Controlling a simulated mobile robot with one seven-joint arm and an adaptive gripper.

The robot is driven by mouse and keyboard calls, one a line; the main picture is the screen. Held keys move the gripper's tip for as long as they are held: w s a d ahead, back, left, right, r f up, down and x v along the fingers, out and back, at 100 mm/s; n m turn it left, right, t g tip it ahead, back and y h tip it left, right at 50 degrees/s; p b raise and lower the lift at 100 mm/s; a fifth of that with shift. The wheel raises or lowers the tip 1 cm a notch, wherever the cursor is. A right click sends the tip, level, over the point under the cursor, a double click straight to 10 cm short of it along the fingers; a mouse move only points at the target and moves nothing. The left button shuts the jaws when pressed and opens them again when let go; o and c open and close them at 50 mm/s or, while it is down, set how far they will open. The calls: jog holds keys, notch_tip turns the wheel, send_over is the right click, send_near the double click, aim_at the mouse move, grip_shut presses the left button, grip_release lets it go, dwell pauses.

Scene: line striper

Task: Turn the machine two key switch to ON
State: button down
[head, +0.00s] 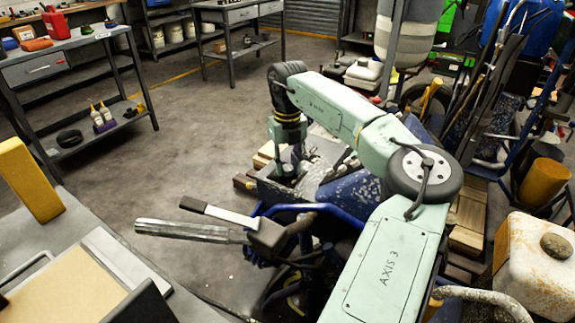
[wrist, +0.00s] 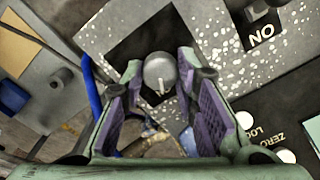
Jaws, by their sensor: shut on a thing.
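My gripper (wrist: 161,76) is shut on a grey round key switch (wrist: 159,70), with a purple-padded finger on each side of it. A pale narrow line shows on the switch's face. The switch sits on a black patch of a white-speckled panel (wrist: 215,35). An ON label (wrist: 261,35), upside down in the wrist view, is at the upper right beside another dark knob. In the head view my gripper (head: 290,168) points down at the machine's panel (head: 318,158), and the switch is hidden. No machine number is readable.
White round buttons (wrist: 245,120) with upside-down lettering are close to the right finger. A blue tube (wrist: 92,92) runs on the left. In the head view, a lever handle (head: 190,231) and blue frame stand in front of the machine. Open floor (head: 190,130) lies to the left.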

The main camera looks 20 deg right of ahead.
aim_at(288, 168)
jog(key=shift+m, duration=0.3)
jog(key=c, duration=1.2)
grip_release()
jog(key=shift+c, duration=0.2)
notch_tip(288, 168, up, 12)
